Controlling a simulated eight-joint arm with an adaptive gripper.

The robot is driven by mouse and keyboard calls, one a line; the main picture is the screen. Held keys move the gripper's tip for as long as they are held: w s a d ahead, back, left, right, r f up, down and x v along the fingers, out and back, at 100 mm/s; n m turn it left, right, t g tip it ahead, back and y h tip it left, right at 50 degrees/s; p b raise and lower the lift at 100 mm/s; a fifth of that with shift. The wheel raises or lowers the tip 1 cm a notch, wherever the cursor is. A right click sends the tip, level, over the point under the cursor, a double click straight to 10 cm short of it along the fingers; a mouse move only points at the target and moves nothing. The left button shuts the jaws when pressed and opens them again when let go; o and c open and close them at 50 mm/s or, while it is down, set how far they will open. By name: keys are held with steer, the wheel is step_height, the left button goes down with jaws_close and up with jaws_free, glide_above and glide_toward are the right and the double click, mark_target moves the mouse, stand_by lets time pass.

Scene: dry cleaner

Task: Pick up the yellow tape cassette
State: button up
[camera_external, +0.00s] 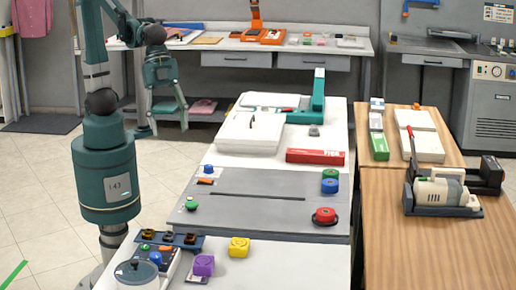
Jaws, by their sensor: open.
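The yellow tape cassette (239,247) is a small yellow block with a round mark on it. It lies on the near part of the long white table, just in front of the grey panel. A similar purple cassette (204,265) lies to its left and nearer the camera. My gripper (165,128) is teal, open and empty. Its fingers point down in the air left of the table, up and to the left of the yellow cassette in the picture and well apart from it.
The grey panel (265,212) holds several small coloured things, including a red round one (325,216). A dark tray (172,240) stands left of the cassettes. A red box (315,156) and a teal upright device (318,95) stand farther back. A wooden table (420,250) is at right.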

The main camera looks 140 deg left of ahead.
steer(key=w+a+f+m+p, duration=0.1)
steer(key=w+a+f+m, duration=0.15)
steer(key=w, duration=0.75)
steer(key=m+g+h+p, duration=0.2)
steer(key=m+p, duration=0.1)
glide_toward(239, 242)
steer(key=shift+w+f+m, duration=0.25)
steer(key=shift+w+f, duration=0.15)
steer(key=shift+f, duration=0.35)
steer(key=shift+f, duration=0.1)
steer(key=shift+b+x, duration=0.4)
steer(key=shift+x, duration=0.8)
steer(key=shift+d, duration=0.1)
steer(key=shift+b+x, duration=0.45)
steer(key=shift+x, duration=2.15)
steer(key=shift+d, duration=0.1)
